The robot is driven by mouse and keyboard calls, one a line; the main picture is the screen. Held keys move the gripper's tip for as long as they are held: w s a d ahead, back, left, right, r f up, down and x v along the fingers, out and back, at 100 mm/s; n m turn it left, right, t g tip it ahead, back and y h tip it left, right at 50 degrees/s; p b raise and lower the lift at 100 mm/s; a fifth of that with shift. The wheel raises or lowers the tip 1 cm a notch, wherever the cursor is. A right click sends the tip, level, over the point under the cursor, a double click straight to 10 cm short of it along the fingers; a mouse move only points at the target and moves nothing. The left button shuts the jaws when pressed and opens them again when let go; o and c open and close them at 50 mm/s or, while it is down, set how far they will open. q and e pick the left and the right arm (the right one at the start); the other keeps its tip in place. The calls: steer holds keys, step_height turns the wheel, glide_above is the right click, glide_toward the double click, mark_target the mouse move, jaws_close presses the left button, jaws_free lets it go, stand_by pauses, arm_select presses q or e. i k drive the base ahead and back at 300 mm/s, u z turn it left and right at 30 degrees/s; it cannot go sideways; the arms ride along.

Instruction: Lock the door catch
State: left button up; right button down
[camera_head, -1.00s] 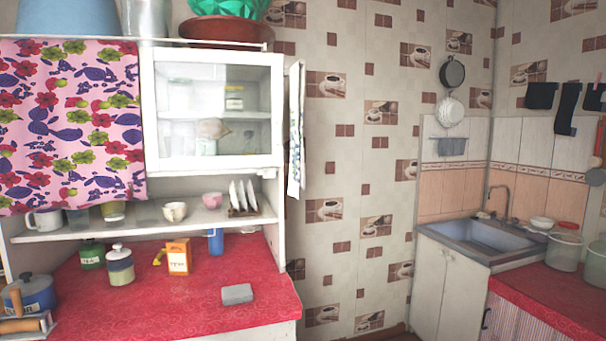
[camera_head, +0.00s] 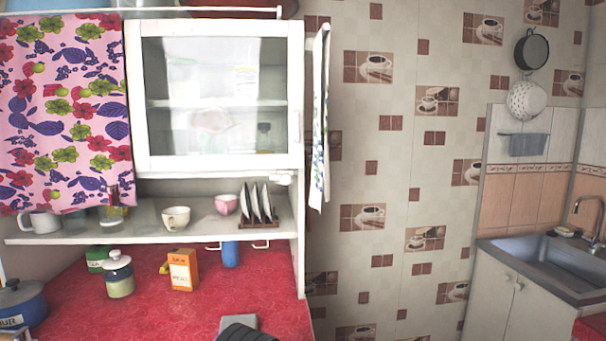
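The white cabinet door (camera_head: 215,95) with a glass pane is closed in its frame above the open shelf. A small white fitting (camera_head: 283,178) sits under its lower right corner. It may be the door catch, but it is too small to tell its position. A dark ridged part (camera_head: 248,333) enters at the bottom edge, in front of the grey block (camera_head: 238,322). It may be part of one of my arms, but I cannot tell which. No gripper fingers show.
The shelf below the door holds cups (camera_head: 176,217) and a plate rack (camera_head: 260,219). On the red counter (camera_head: 130,320) stand a jar (camera_head: 118,276), an orange box (camera_head: 183,270) and a blue cup (camera_head: 231,254). A towel (camera_head: 319,120) hangs at the cabinet's right side.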

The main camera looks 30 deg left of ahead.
mark_target(285, 179)
steer(key=u, duration=0.5)
steer(key=i, duration=0.75)
steer(key=u, duration=0.65)
steer(key=k, duration=0.5)
steer(key=i, duration=0.5)
